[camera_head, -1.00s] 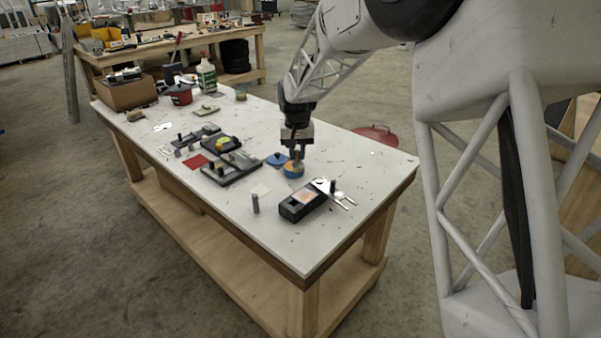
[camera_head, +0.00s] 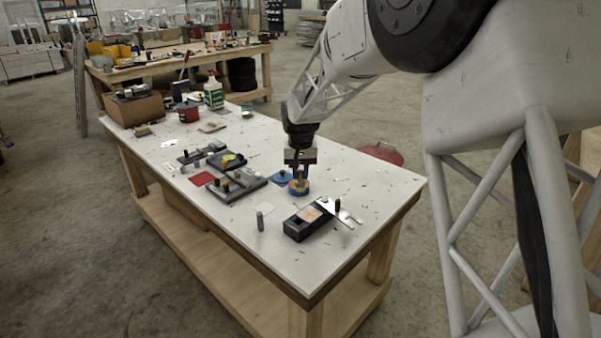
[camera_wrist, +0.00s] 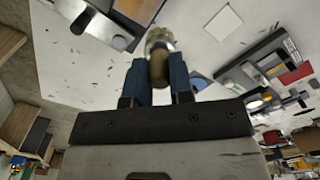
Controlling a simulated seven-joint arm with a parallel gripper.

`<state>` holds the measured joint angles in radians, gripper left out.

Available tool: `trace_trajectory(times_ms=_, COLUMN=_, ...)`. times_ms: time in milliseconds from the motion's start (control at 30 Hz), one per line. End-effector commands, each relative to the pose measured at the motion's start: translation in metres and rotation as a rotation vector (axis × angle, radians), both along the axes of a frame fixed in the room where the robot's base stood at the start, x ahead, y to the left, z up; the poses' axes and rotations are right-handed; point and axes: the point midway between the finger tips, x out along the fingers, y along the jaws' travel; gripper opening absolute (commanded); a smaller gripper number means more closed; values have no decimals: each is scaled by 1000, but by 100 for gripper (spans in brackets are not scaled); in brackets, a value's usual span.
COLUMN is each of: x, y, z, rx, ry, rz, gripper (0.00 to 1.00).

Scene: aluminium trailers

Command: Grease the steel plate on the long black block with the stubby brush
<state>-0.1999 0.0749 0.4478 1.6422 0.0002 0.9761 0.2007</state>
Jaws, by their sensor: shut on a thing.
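The long black block (camera_head: 297,229) lies near the table's front right. A plate (camera_head: 312,214) with an orange-pink tint is on its top. Part of the black block (camera_wrist: 138,8) shows at the top of the wrist view.
Dark fixtures (camera_head: 236,184) and a red square (camera_head: 202,178) lie farther left.

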Motion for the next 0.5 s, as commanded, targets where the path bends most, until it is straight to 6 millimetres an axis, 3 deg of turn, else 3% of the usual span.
trace_trajectory(times_ms=500, x=0, y=0, z=-39, rx=-1, ry=3, rz=0, gripper=0)
